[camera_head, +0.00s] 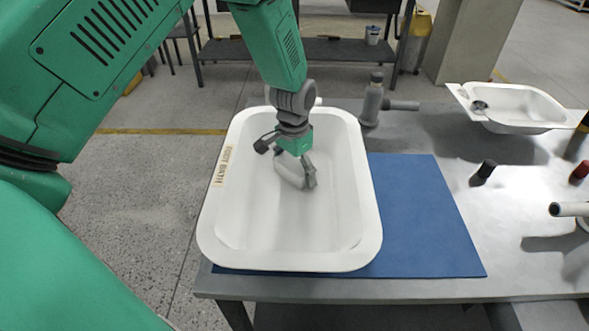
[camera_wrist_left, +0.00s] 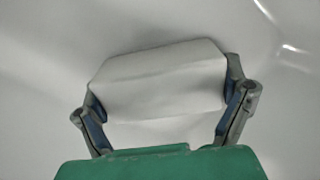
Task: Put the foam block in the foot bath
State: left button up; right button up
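The foot bath (camera_head: 235,225) is a white, deep, rounded tub with a "FOOT BATH" label on its left rim. It stands on a blue mat at the left end of the table. My left gripper (camera_head: 297,178) reaches down inside the tub. In the left wrist view its two fingers (camera_wrist_left: 165,108) are on either side of a pale grey-white foam block (camera_wrist_left: 160,80) and press on its ends. The foam block is inside the tub's outline, with white tub surface behind it. I cannot tell whether it touches the tub floor. My right gripper does not show.
The blue mat (camera_head: 425,225) is bare right of the tub. A smaller white basin (camera_head: 520,105) is at the table's back right. A grey fitting (camera_head: 372,103) stands behind the tub. A black-capped item (camera_head: 483,172), a red-capped item (camera_head: 579,172) and a white pipe (camera_head: 570,209) are at right.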

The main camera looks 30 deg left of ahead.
aim_at(294, 163)
pick_arm(q)
jog(key=shift+o, duration=0.5)
jog(key=shift+a, duration=0.1)
jog(key=shift+r, duration=0.35)
notch_tip(294, 163, up, 11)
jog(key=shift+r+p, duration=0.15)
jog(key=shift+p, duration=0.35)
